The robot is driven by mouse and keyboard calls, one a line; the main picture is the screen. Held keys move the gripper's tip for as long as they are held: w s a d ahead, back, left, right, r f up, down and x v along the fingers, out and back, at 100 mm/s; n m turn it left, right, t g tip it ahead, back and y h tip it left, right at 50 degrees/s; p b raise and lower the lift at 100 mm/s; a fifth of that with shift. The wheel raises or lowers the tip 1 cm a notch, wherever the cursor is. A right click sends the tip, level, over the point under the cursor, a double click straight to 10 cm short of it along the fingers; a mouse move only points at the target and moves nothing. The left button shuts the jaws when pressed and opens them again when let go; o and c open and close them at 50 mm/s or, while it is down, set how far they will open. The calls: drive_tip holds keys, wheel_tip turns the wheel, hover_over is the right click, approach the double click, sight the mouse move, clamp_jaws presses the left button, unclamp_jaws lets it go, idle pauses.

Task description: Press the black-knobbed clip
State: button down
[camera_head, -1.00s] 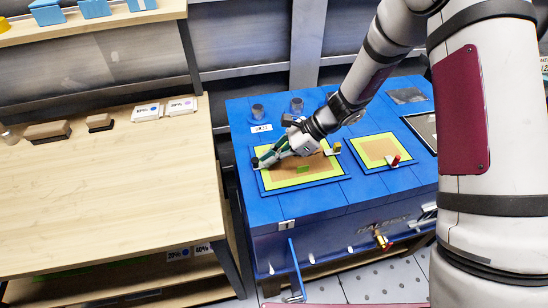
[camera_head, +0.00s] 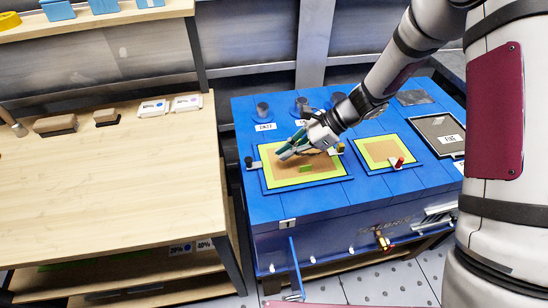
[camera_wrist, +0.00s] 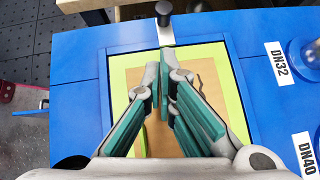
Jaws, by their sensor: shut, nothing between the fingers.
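The black-knobbed clip (camera_head: 249,162) stands at the left edge of the lime-bordered panel (camera_head: 303,183) on the blue bench top. In the wrist view its black knob (camera_wrist: 163,9) and pale metal tab show at the top centre, with the tab reaching the panel frame. My gripper (camera_head: 280,156) is shut and empty, above the panel and to the right of the clip. In the wrist view the fingertips (camera_wrist: 164,58) point at the tab and appear close below it. The gap between them is hard to judge. The fingers hide part of the tan panel.
A yellow-knobbed clip (camera_head: 340,147) is at the same panel's right side. A red-knobbed clip (camera_head: 399,162) is on the smaller panel to the right. Grey cylinders (camera_head: 262,110) stand behind by labels. A wooden table (camera_head: 110,200) is at the left, across a gap.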

drive_tip(key=v, duration=0.7)
idle(0.3)
drive_tip(key=s+d+r+n+t+h+p, duration=0.1)
drive_tip(key=s+d+r+n+h, duration=0.1)
drive_tip(key=s+r+n, duration=0.35)
drive_tip(key=s+d+r+n+h+p, duration=0.1)
drive_tip(key=s+d+r+n+h, duration=0.15)
drive_tip(key=s+r, duration=0.55)
drive_tip(key=s+d+r+n+t+h, duration=0.2)
drive_tip(key=s+d+r+n, duration=0.2)
drive_tip(key=s, duration=0.3)
drive_tip(key=s+d+r+n+t+h+p, duration=0.1)
drive_tip(key=s+d+r+n+t+h, duration=0.1)
drive_tip(key=s+d+r, duration=0.4)
drive_tip(key=s+n+h, duration=0.1)
drive_tip(key=n, duration=0.1)
drive_tip(key=shift+s+n, duration=0.3)
drive_tip(key=shift+s, duration=0.05)
